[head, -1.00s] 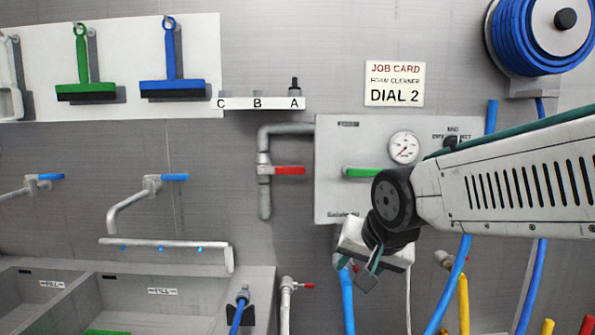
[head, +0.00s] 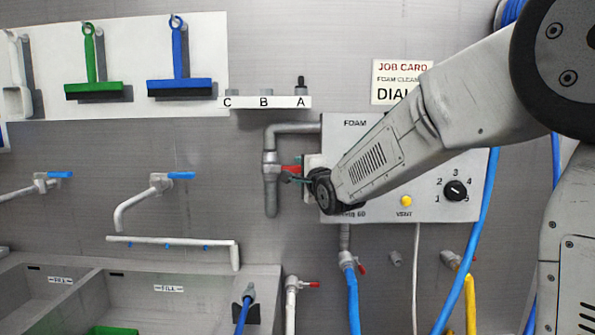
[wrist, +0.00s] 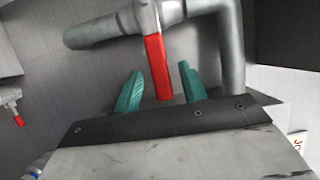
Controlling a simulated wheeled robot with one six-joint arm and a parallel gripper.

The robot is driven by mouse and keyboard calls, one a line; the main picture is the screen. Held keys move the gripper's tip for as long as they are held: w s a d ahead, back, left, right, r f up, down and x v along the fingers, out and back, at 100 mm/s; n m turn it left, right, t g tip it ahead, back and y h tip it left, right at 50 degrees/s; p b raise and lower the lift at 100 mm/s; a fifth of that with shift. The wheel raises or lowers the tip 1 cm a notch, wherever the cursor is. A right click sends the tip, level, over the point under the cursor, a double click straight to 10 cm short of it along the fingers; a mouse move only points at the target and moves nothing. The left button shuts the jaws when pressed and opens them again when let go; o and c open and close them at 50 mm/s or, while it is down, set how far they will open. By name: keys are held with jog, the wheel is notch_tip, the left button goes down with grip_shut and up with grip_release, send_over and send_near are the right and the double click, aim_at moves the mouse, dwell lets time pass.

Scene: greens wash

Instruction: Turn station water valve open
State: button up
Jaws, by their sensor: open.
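The station water valve's red lever (head: 291,169) sits on the grey pipe (head: 270,185) to the left of the foam panel. In the head view the lever is partly hidden by my gripper (head: 290,178). In the wrist view the red lever (wrist: 157,68) reaches down from the pipe between my two green fingertips (wrist: 160,88). The fingers are apart, with a gap on each side of the lever. My gripper is open and holds nothing.
The foam panel (head: 425,208) stands to the right, partly behind my arm, with a black dial (head: 455,191) and a yellow vent button (head: 406,201). Blue-handled taps (head: 181,176) and a sink (head: 100,278) are at the left. Blue hoses (head: 352,300) hang below.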

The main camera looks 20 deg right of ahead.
jog(key=shift+w+a, duration=0.1)
jog(key=shift+w, duration=1.1)
grip_shut()
